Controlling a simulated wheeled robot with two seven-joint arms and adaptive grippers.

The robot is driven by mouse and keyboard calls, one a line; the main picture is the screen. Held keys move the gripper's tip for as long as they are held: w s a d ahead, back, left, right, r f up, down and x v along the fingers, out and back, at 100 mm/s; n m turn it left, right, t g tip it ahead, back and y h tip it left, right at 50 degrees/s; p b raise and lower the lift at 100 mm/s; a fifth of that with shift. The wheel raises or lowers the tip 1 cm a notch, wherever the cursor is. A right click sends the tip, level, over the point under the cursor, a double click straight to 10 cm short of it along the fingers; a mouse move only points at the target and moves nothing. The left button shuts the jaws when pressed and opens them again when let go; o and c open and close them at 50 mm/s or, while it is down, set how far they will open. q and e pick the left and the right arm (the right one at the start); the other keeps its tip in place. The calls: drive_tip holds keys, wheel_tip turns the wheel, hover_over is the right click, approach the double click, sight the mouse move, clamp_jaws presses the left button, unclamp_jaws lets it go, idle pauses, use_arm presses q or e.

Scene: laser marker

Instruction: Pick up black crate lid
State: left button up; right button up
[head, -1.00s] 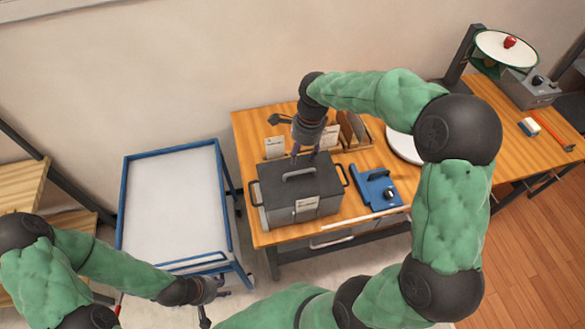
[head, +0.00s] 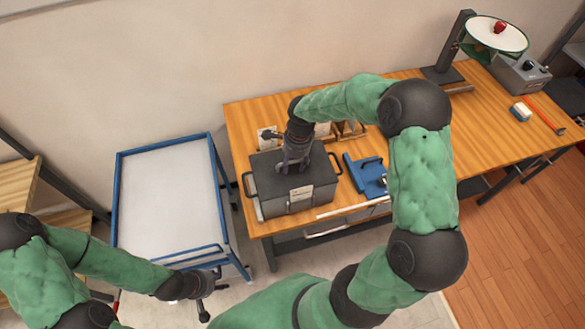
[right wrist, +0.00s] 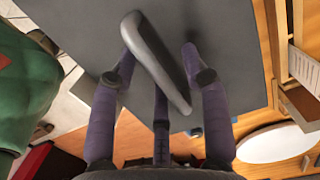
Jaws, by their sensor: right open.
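The dark grey crate (head: 290,203) stands on the wooden table with its lid (head: 262,178) on top. It has side handles and a white label in front. My right gripper (head: 292,168) is over the lid and hides the lid's handle in the head view. In the right wrist view the grey bar handle (right wrist: 157,62) runs between the open purple fingers of the right gripper (right wrist: 160,80), above the lid (right wrist: 225,35). Whether the fingers touch it I cannot tell. My left gripper (head: 207,295) hangs low by the cart, its jaws too small to judge.
A blue device (head: 370,178) sits just right of the crate. Paper cards and a wooden holder (head: 350,129) are behind it. A blue-framed white cart (head: 170,195) stands left of the table (head: 405,80). A white round plate (right wrist: 275,145) shows in the wrist view.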

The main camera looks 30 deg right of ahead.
drive_tip(key=shift+f, duration=0.15)
drive_tip(key=shift+c, duration=0.3)
clamp_jaws()
idle(0.3)
